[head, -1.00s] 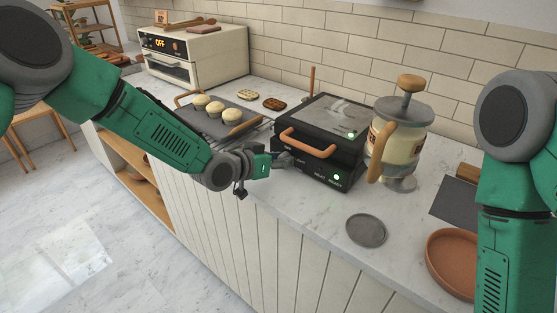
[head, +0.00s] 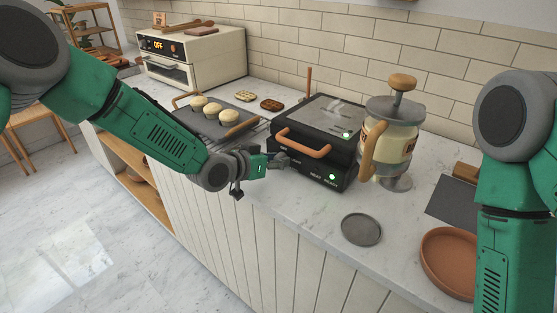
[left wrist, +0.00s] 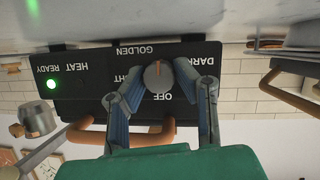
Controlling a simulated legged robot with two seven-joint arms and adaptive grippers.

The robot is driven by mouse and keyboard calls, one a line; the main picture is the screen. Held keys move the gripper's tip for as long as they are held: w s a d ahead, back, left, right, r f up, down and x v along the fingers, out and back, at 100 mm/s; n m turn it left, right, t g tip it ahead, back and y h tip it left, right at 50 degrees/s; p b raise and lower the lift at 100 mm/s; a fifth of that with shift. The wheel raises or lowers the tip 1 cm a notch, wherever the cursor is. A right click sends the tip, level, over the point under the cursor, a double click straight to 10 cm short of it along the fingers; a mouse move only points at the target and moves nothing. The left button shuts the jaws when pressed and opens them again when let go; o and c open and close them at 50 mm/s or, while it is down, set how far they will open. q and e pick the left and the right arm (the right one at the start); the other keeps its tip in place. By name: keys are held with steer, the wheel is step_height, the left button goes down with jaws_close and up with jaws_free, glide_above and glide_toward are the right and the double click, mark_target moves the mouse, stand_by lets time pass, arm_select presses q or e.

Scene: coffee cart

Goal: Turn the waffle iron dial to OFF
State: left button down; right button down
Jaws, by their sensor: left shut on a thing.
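The black waffle iron (head: 318,135) sits shut on the counter, with an orange-brown handle on its lid. My left gripper (head: 284,161) is at the left of its front panel. In the left wrist view, where the panel appears upside down, its blue-grey fingers are closed around the round grey dial (left wrist: 158,75). The labels OFF, GOLDEN and DARK show around the dial, and LIGHT is partly hidden by a finger. My right gripper is out of view.
A glass batter dispenser (head: 390,140) stands close to the right of the iron. A grey disc (head: 361,229) and a terracotta dish (head: 449,262) lie nearer the right. A tray of muffins (head: 215,122) is at the left. A green light (left wrist: 51,85) is lit by READY.

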arm_select(q)
steer(key=shift+s+f, duration=0.1)
steer(key=shift+f, duration=0.2)
stand_by(0.4)
steer(key=c, duration=1.3)
jaws_free()
steer(key=shift+a, duration=0.1)
steer(key=shift+o, duration=0.2)
steer(key=shift+r, duration=0.15)
steer(key=shift+a, duration=0.15)
steer(key=shift+s+a+r, duration=0.2)
steer(key=shift+s+r, duration=0.05)
steer(key=v, duration=1.1)
steer(key=shift+a+f, duration=0.1)
